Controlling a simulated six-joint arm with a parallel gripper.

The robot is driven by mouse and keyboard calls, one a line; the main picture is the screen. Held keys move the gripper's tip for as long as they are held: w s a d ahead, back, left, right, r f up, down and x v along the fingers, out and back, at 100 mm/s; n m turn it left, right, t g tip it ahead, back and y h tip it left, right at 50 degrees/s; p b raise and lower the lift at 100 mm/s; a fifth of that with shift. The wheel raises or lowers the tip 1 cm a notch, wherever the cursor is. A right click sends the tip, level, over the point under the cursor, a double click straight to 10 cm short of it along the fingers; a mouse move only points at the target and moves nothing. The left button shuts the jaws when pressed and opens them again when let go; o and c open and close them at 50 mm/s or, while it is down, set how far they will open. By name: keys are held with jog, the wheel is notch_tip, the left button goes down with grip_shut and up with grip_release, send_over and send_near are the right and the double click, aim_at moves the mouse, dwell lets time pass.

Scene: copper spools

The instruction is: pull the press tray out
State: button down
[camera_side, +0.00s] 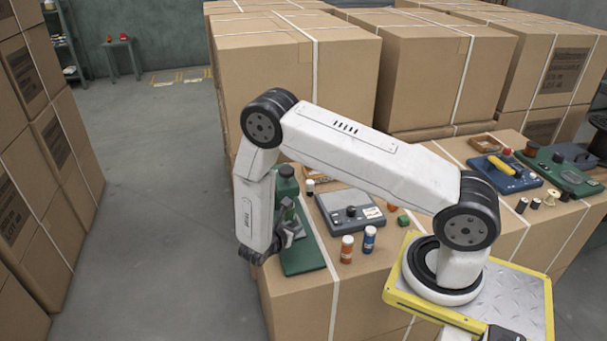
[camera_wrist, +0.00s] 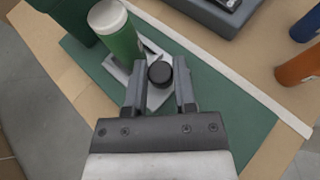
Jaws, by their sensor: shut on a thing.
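The green press (camera_side: 288,185) stands on its green base plate (camera_side: 303,262) at the left end of the cardboard-box worktop. The base plate also shows in the wrist view (camera_wrist: 235,120). The grey press tray (camera_wrist: 152,98) lies low over the plate, partly hidden by my fingers. A green cylinder with a pale top (camera_wrist: 118,35) stands upright at the tray's far left. My gripper (camera_wrist: 160,72) is shut on the black round knob (camera_wrist: 160,75) at the near end of the tray, one finger on each side. In the side view my gripper (camera_side: 288,234) is low beside the press.
A grey device (camera_side: 350,211) sits right of the press. An orange bottle (camera_side: 347,249) and a blue bottle (camera_side: 369,239) stand in front of it. Blue (camera_side: 505,173) and green devices (camera_side: 562,174) stand farther right. Open floor (camera_side: 165,220) lies left of the worktop.

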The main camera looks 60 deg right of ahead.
jog(key=s+a, duration=0.7)
jog(key=shift+a, duration=0.1)
jog(key=c, duration=0.7)
grip_release()
jog(key=shift+v, duration=3.9)
jog(key=shift+s, duration=0.1)
jog(key=shift+s+r+m+g+y, duration=0.2)
jog(key=shift+r+m+g+y, duration=0.2)
jog(key=shift+r+m+g, duration=0.15)
notch_tip(320, 180, up, 15)
jog(key=s+d+m+t+y, duration=0.1)
jog(key=d+m+t+y, duration=0.1)
jog(key=m+y, duration=1)
jog(key=m+t, duration=0.1)
jog(key=m, duration=0.4)
jog(key=shift+s+r+t+y, duration=0.15)
jog(key=shift+r+t+y, duration=0.1)
jog(key=shift+t+y, duration=0.1)
